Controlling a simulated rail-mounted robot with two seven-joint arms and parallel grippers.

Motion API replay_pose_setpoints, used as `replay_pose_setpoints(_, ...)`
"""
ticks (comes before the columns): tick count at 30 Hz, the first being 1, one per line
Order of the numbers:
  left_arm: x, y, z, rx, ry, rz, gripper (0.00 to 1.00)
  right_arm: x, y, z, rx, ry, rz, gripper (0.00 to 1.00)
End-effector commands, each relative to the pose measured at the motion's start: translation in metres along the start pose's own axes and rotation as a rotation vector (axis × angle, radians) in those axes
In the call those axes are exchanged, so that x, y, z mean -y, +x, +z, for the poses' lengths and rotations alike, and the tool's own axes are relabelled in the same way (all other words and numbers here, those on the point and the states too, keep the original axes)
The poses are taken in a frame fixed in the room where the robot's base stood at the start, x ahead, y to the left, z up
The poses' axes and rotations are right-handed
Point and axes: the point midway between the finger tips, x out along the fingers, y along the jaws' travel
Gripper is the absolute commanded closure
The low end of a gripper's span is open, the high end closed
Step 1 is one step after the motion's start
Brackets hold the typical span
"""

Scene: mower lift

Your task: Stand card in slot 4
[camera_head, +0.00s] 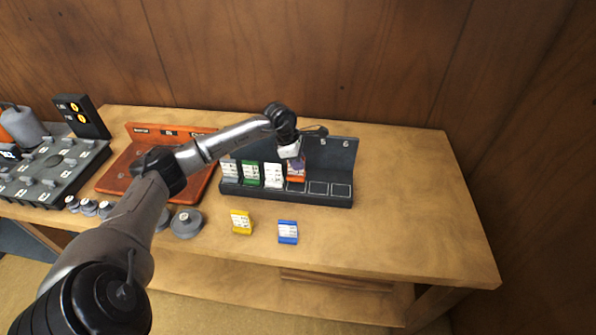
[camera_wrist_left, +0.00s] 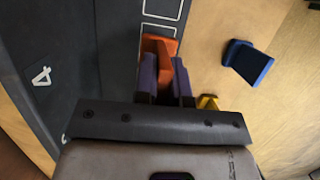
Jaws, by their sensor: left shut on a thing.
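My left gripper (camera_head: 296,162) is shut on an orange card (camera_head: 297,175), with its fingers (camera_wrist_left: 165,80) on both sides of the card. The orange card also shows in the left wrist view (camera_wrist_left: 160,48). It is roughly upright at the fourth place of the dark card rack (camera_head: 343,158), just right of a white card (camera_head: 273,174). I cannot tell whether its lower edge rests in the slot. My right gripper is not in view.
A green card (camera_head: 250,173) and a grey-white card (camera_head: 229,170) stand further left in the rack. The two places at its right are empty. A yellow card (camera_head: 241,222) and a blue card (camera_head: 288,232) are on the table in front. The table's right side is clear.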

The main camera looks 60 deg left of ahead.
Motion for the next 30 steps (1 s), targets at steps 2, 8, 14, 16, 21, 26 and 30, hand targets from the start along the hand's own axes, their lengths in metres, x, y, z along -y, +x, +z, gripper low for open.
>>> replay_pose_setpoints(2,0.000,0.006,-0.001,0.000,0.000,-0.002,1.00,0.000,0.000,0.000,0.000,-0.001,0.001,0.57)
replay_pose_setpoints(8,0.001,0.029,-0.008,0.001,-0.002,-0.003,1.00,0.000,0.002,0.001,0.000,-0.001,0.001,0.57)
replay_pose_setpoints(14,0.000,0.037,-0.011,0.000,0.000,0.000,1.00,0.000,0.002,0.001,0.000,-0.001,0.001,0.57)
replay_pose_setpoints(16,0.000,0.037,-0.011,0.000,0.000,0.000,1.00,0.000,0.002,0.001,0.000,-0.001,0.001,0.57)
replay_pose_setpoints(21,0.000,0.039,-0.012,0.000,0.000,0.000,1.00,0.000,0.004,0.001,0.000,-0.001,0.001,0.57)
replay_pose_setpoints(26,0.000,0.040,-0.012,0.000,0.000,0.000,0.78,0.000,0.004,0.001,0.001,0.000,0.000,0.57)
replay_pose_setpoints(30,0.000,0.040,-0.012,0.000,0.000,0.000,0.65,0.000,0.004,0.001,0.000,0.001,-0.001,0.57)
